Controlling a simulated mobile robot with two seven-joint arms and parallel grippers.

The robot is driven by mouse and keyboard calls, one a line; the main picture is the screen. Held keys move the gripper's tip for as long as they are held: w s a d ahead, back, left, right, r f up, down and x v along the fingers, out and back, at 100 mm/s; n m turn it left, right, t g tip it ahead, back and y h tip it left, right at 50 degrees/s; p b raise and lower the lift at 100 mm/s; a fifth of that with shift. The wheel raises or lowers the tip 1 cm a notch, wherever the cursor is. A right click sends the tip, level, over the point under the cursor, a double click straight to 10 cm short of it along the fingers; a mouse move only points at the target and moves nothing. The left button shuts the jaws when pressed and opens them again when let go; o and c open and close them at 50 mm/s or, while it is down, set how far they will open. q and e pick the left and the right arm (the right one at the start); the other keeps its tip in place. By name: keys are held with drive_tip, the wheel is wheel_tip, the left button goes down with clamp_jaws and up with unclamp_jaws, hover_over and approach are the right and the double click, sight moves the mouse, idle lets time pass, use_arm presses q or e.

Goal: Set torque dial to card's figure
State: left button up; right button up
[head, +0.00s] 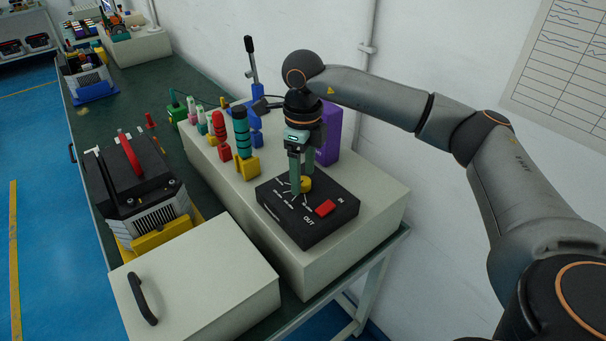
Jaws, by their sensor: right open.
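The torque dial is a small yellow knob (306,184) on top of a black box (318,230) with white tick lines, a red button (325,208) and the words IN and OUT. My right gripper (301,180) points down over the box from above, with its green fingers at the knob. The fingers are open, one on the near left side of the knob and one behind it; I cannot tell whether they touch it. The fingers hide part of the dial and its marks, so its setting cannot be read. I see no card that I can identify. My left gripper is not in view.
The black box stands on a pale raised block (290,262). Red and teal-handled tools (241,130) and a purple block (330,135) stand close behind. A pale box with a black handle (195,285) and a black unit (135,185) lie left. A lined sheet (562,65) hangs on the wall.

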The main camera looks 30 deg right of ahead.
sight(303, 180)
wheel_tip(303, 180, up, 12)
idle(0.3)
drive_tip(key=shift+f, duration=0.2)
idle(0.3)
